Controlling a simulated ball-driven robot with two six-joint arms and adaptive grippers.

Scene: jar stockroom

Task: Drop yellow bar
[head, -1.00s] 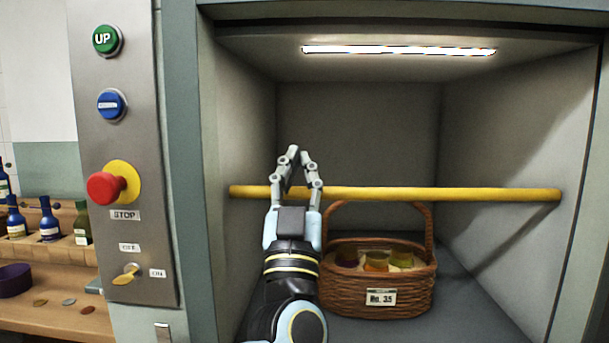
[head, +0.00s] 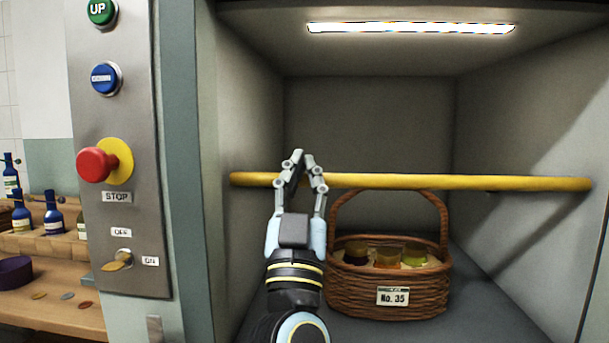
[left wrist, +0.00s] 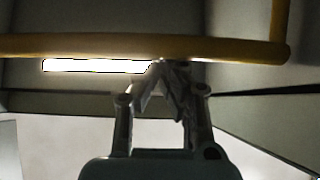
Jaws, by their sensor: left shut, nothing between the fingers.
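The yellow bar (head: 455,182) runs level across the front of the open compartment in the head view. It also spans the upper part of the left wrist view (left wrist: 75,46), where it meets another yellow piece at the right. My left gripper (head: 305,160) points upward at the bar's left part, its fingertips together and a little above the bar's height. In the wrist view the fingertips (left wrist: 165,68) are closed just below the bar with nothing between them. I cannot tell whether they touch the bar. My right gripper is not in view.
A wicker basket (head: 385,298) labelled No. 35 with small jars stands inside the compartment behind the bar. A control panel (head: 125,215) with UP, blue and red STOP buttons and an OFF/ON switch is at left. Bottles (head: 53,222) stand on a wooden shelf further left.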

